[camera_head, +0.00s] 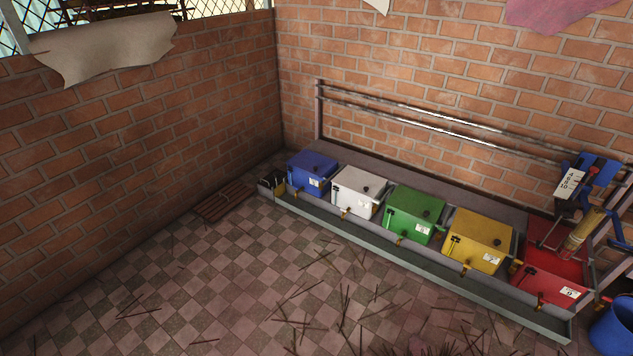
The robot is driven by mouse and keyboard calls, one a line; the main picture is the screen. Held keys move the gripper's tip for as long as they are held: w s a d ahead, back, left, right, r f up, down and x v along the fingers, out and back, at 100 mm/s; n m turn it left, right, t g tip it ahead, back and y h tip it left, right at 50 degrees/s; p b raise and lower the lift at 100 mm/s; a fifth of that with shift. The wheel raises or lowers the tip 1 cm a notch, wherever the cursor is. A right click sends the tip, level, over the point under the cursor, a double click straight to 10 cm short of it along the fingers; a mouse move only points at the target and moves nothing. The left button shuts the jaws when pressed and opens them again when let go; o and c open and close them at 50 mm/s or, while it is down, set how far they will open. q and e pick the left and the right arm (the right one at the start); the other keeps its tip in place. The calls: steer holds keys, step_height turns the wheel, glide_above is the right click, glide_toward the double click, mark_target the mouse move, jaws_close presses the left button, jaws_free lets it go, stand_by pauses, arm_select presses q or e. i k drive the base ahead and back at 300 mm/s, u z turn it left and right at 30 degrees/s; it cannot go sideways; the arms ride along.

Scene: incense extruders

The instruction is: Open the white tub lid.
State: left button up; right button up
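The white tub (357,194) stands in a row of coloured tubs on a long low rack against the brick wall. Neither of my grippers shows in this view.
A yellow tub (478,240) and a red tub (550,275) continue the row to the right. A blue machine (590,175) stands above the red end, and a blue bucket (614,328) at the lower right. Thin sticks (345,315) litter the checkered floor (190,285), which is otherwise clear.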

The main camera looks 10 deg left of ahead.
mark_target(369, 185)
steer(key=u, duration=0.45)
steer(key=i, duration=1.9)
steer(key=z, duration=1.25)
steer(key=i, duration=0.7)
steer(key=z, duration=0.65)
